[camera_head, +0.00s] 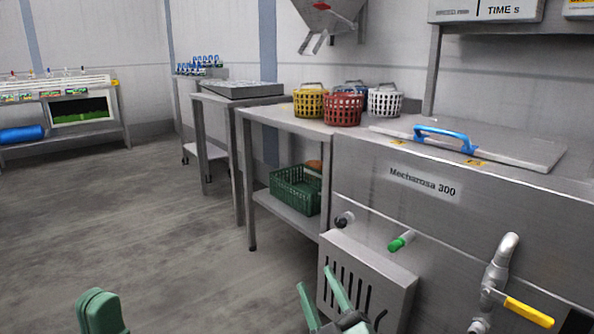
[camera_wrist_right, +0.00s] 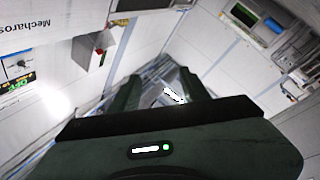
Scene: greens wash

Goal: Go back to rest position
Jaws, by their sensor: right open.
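My right gripper (camera_head: 324,301) is at the bottom of the head view, in front of the vented box on the washer. Its two green fingers stand apart with nothing between them. In the right wrist view, the same gripper (camera_wrist_right: 172,92) shows its dark fingers spread and empty. My left gripper (camera_head: 100,312) is at the bottom left of the head view, over the floor. Only a rounded green part of it shows, so its opening cannot be made out. Neither gripper is seen touching anything.
The washer (camera_head: 465,212) marked Mecharosa 300 stands at the right, with a blue-handled lid (camera_head: 500,147) and a yellow-handled tap (camera_head: 527,312). Yellow (camera_head: 309,102), red (camera_head: 342,109) and white (camera_head: 385,101) baskets stand beside it. A green crate (camera_head: 297,190) sits below. The floor (camera_head: 150,225) at left is clear.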

